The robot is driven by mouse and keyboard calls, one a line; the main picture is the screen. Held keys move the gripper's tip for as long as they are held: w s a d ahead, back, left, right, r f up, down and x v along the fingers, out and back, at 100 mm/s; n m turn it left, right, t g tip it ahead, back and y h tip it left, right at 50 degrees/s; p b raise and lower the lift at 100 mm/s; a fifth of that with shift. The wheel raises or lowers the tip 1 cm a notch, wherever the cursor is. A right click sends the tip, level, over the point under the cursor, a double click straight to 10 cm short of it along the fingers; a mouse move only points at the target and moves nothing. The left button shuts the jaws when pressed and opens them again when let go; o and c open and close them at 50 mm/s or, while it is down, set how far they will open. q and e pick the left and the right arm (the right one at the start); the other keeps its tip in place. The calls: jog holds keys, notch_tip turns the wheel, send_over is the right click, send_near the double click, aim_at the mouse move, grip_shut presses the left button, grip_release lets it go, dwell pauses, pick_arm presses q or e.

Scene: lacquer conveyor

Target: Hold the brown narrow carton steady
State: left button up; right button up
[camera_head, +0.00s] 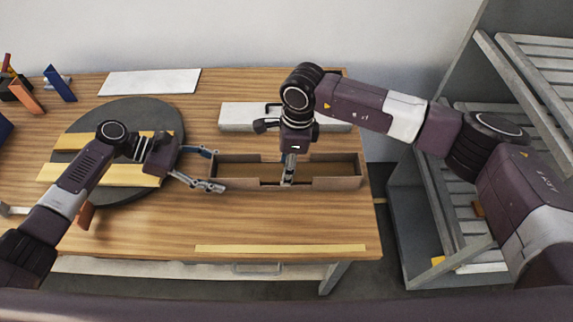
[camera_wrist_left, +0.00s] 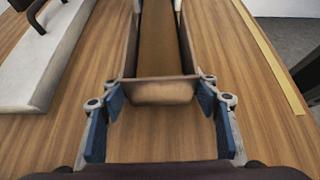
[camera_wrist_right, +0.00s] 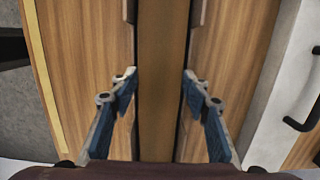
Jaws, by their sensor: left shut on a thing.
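The brown narrow carton (camera_head: 338,184) is a long open-topped box lying on the wooden table. Its middle side walls are cut low. My left gripper (camera_head: 218,168) is shut on its left end; in the left wrist view the blue pads (camera_wrist_left: 160,92) flank the end wall (camera_wrist_left: 160,91). My right gripper (camera_head: 288,180) points down at the carton's middle. In the right wrist view its fingers (camera_wrist_right: 160,76) are apart, one at each long side of the carton (camera_wrist_right: 162,40). Whether they press on it is unclear. The carton's inside looks empty where it shows.
A pale slab with a dark handle (camera_head: 240,116) lies behind the carton. A dark round disc (camera_head: 165,112) with yellow strips is at the left. A yellow strip (camera_head: 280,248) marks the clear front of the table. A grey slatted rack (camera_head: 398,230) stands right.

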jog(key=shift+o, duration=0.4)
jog(key=o, duration=0.5)
jog(key=shift+o, duration=0.2)
notch_tip(320, 180, up, 12)
jog(key=d, duration=0.1)
jog(key=shift+d, duration=0.2)
pick_arm(q)
jog(key=o, duration=1.1)
